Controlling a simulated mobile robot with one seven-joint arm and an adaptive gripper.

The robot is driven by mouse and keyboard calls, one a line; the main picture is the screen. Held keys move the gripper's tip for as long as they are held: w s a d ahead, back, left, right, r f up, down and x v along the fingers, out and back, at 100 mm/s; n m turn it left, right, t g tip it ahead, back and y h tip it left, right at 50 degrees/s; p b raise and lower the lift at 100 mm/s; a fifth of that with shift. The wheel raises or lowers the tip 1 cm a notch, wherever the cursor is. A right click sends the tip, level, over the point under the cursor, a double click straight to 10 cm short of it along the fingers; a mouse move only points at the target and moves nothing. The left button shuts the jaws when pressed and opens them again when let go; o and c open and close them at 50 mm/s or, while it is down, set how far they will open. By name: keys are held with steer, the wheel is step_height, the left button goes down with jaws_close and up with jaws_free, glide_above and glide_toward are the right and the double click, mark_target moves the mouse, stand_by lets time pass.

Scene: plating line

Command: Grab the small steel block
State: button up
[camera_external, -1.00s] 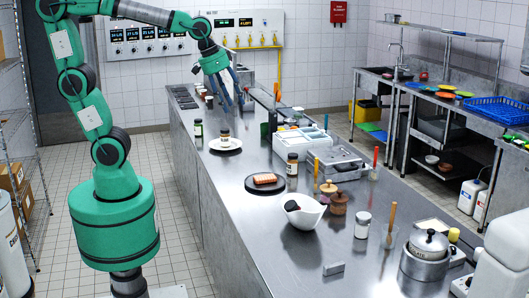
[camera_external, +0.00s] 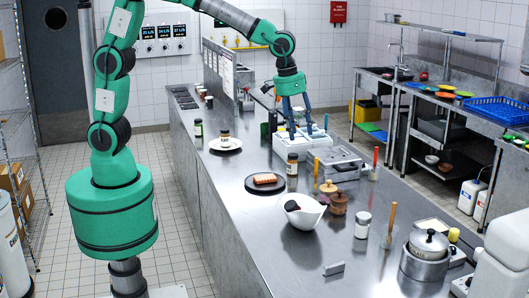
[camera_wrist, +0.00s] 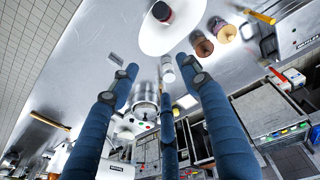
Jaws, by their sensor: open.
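The small steel block (camera_external: 333,268) lies flat and alone on the steel counter (camera_external: 290,240), near its front-left edge in the external view. What looks like the same grey block (camera_wrist: 116,59) shows left of centre in the wrist view. My gripper (camera_external: 303,131) is open, with blue fingers pointing down over the white container tray, far behind the block along the counter. In the wrist view my gripper (camera_wrist: 164,72) has its fingers spread, with nothing held between them. I cannot tell whether the fingertips touch the tray.
A white bowl (camera_external: 304,217) with something dark in it, a jar (camera_external: 362,225) and a steel pot (camera_external: 427,260) stand near the block. The white tray (camera_external: 302,146) and a grey lidded box (camera_external: 336,167) lie farther back. The counter around the block is clear.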

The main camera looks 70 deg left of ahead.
steer(key=w+d+f+g+p, duration=0.1)
steer(key=w+d+f+p, duration=0.1)
steer(key=d+f, duration=0.45)
steer(key=w+d+f+p, duration=0.15)
steer(key=d+f, duration=0.25)
steer(key=d, duration=0.5)
steer(key=g+y+p, duration=0.1)
steer(key=p, duration=0.1)
glide_above(335, 265)
step_height(335, 265, down, 13)
steer(key=shift+s+a, duration=0.15)
steer(key=shift+a, duration=0.05)
steer(key=shift+r, duration=0.1)
steer(key=shift+f+p, duration=0.55)
steer(key=shift+f, duration=3.75)
steer(key=shift+f, duration=0.15)
steer(key=shift+w+d+f+p, duration=0.1)
steer(key=shift+f+p, duration=0.1)
steer(key=shift+f, duration=0.4)
steer(key=shift+w+d+f+p, duration=0.1)
steer(key=shift+f+p, duration=0.1)
steer(key=shift+f, duration=1.65)
